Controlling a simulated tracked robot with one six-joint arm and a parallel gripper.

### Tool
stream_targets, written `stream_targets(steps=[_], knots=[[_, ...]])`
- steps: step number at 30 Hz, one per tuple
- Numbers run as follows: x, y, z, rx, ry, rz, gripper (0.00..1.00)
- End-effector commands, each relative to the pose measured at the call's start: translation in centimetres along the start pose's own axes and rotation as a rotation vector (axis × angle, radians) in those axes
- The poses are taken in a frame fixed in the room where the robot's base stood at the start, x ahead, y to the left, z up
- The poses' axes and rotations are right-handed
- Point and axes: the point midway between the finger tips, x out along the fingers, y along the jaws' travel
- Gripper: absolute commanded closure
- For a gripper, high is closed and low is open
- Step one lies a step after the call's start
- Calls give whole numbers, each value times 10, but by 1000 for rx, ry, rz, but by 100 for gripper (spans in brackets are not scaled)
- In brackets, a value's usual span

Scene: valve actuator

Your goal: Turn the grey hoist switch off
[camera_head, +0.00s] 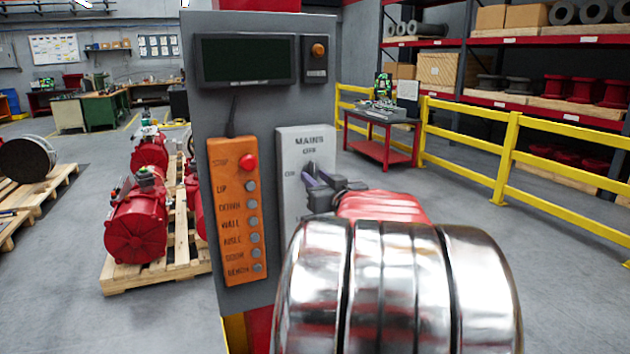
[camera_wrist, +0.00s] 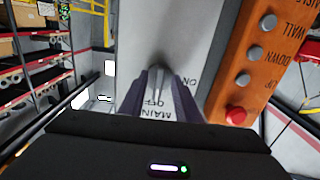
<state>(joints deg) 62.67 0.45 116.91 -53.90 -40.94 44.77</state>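The grey hoist switch is a pale grey box (camera_head: 301,222) marked MAINS, with OFF above its handle and ON at the left. It also shows in the wrist view (camera_wrist: 133,35), turned the other way up. Its dark grey handle (camera_head: 311,167) appears to point up towards OFF. My gripper (camera_head: 318,184) reaches in from the right, at the handle. In the wrist view my gripper (camera_wrist: 160,95) has its two purple fingers close together, one on each side of the handle, and seems shut on it. The fingers hide much of the handle.
An orange button box (camera_head: 238,210) with a red button (camera_head: 248,162) hangs left of the switch on the same grey panel. A dark screen (camera_head: 245,59) and an orange lamp (camera_head: 318,50) are above. Yellow rails (camera_head: 510,150) stand at the right, red machines (camera_head: 138,228) on pallets at the left.

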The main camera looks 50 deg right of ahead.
Motion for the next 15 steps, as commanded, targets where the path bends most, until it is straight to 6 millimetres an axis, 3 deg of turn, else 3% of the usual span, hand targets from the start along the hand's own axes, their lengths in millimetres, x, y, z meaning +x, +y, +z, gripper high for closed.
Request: stream_targets(steps=[8, 15], knots=[[-5, 1, -2, -1, 3, 1, 70], [-30, 1, -2, -2, 3, 3, 70]])
